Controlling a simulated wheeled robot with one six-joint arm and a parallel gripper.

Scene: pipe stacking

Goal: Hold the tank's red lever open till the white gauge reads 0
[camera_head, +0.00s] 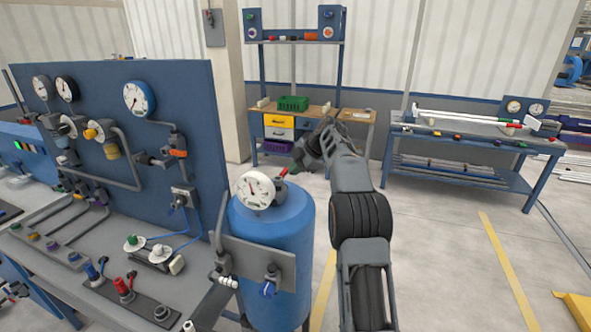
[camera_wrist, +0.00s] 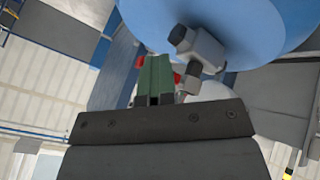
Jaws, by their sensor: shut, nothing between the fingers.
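The blue tank (camera_head: 272,255) stands in the front middle of the head view, with the white gauge (camera_head: 255,191) on its top. The gauge's dial faces the camera, but its exact reading is too small to tell. The red lever (camera_head: 283,171) shows just behind and right of the gauge. My gripper (camera_head: 295,165) is at the lever, above the tank's top. In the wrist view my gripper's green fingers (camera_wrist: 154,72) are shut and empty. Red parts of the lever (camera_wrist: 177,78) show beside and behind them; I cannot tell whether they touch. The tank (camera_wrist: 225,25) fills the top right there.
A blue panel (camera_head: 190,100) with gauges and pipes stands on the bench left of the tank. A shelf with a green crate (camera_head: 293,103) and a workbench (camera_head: 470,133) stand behind. The floor (camera_head: 435,240) right of my arm is clear.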

